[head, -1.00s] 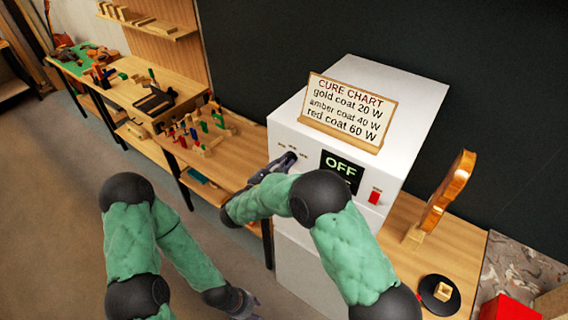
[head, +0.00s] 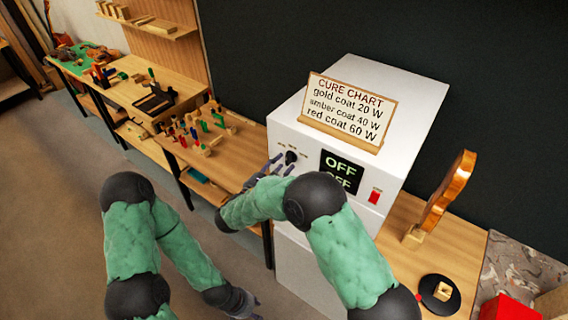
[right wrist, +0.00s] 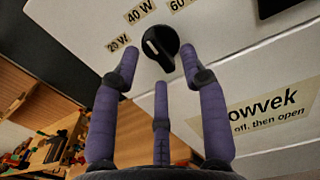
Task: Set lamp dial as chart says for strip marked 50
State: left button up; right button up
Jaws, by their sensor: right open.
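The lamp dial is a black knob (head: 291,157) on the front of the white lamp box (head: 283,140). In the right wrist view the dial (right wrist: 163,47) sits beside labels 20 W, 40 W and 60 W. A white mark shows on its left part; I cannot tell exactly which label it points to. My right gripper (head: 277,165) is open just in front of the dial, its fingers (right wrist: 160,75) spread below and around it. The cure chart (head: 345,110) reads gold 20 W, amber 40 W, red 60 W. My left gripper (head: 248,308) hangs low, its fingers unclear.
The display (head: 340,170) reads OFF, with a red switch (head: 374,196) to its right. A tool rack (head: 200,130) is at left. No strip marked 50 is legible.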

jog(key=v, duration=0.5)
jog(key=shift+s+a, duration=0.2)
jog(key=shift+s, duration=0.15)
jog(key=s+d+f+m+g+y+b, duration=0.1)
jog(key=s+d+f+g+b, duration=0.2)
jog(key=f, duration=0.6)
jog(key=s+d+f+m+g+b, duration=0.1)
jog(key=s+d+f+m+g, duration=0.25)
jog(key=f, duration=0.55)
jog(key=s+d+f+g+y+b, duration=0.1)
jog(key=s+d+f+g+b, duration=0.2)
jog(key=d+f, duration=0.45)
jog(key=s+a+f+m+g+y+b, duration=0.3)
jog(key=s+f+m+g+y+b, duration=0.8)
jog(key=s+f, duration=0.95)
jog(key=w+d+f+m+t+b, duration=0.1)
jog(key=f+m+t, duration=0.2)
jog(key=m, duration=0.5)
jog(key=d+f+m+t+y+b, duration=0.1)
jog(key=d+f+m+t+b, duration=0.1)
jog(key=f+m, duration=0.3)
jog(key=m+t, duration=0.1)
jog(key=m, duration=0.1)
jog(key=shift+w+f+m+y, duration=0.25)
jog(key=shift+w+m+y, duration=0.05)
jog(key=shift+w+m, duration=0.1)
